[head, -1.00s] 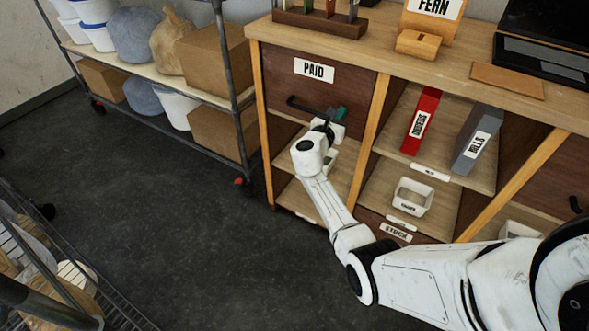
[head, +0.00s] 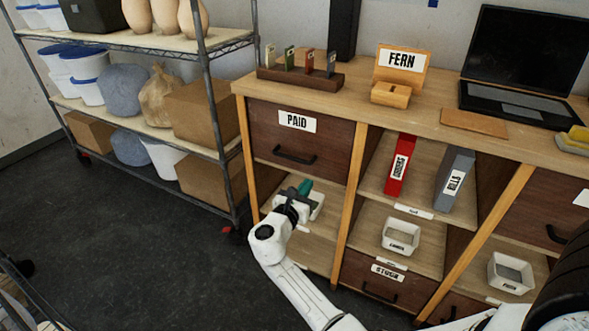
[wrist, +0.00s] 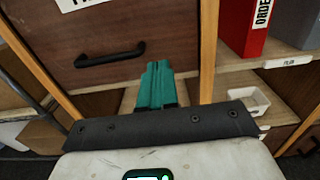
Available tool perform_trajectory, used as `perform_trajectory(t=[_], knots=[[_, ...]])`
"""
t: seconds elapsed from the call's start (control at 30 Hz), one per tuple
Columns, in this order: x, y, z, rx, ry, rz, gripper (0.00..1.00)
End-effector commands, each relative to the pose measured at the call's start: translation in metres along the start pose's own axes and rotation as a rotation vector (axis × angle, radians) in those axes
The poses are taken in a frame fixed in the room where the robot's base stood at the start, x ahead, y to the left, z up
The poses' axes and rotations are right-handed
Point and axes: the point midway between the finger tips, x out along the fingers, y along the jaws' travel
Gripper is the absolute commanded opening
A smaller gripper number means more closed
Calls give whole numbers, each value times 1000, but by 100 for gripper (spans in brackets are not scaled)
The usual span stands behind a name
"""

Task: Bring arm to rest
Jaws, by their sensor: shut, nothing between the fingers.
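My arm reaches in from the bottom right in the head view, and my gripper (head: 304,188) is in front of the open shelf below the PAID drawer (head: 297,141). The gripper's teal fingers are shut together with nothing between them. They also show in the middle of the wrist view (wrist: 156,86), just right of the drawer's black handle (wrist: 110,54) in the picture. The drawer is closed. The fingers appear apart from the handle.
A wheeled metal rack (head: 207,75) with boxes, tubs and sacks stands at the left. Red and grey binders (head: 457,175) and a white bin (head: 401,235) sit in the middle shelves. A laptop (head: 525,65) is on the counter. The dark floor (head: 130,225) at left is clear.

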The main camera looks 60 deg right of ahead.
Motion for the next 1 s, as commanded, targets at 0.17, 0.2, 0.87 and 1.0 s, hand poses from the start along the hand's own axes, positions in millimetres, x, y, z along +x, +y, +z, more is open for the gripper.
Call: perform_trajectory(t=[0.17,0.2,0.87,1.0], knots=[[-2,0,0,0,0,0,0],[-2,0,0,0,0,0,0],[-150,-121,-68,1152,755,-521,0],[-214,-146,-73,1306,977,-778,0]])
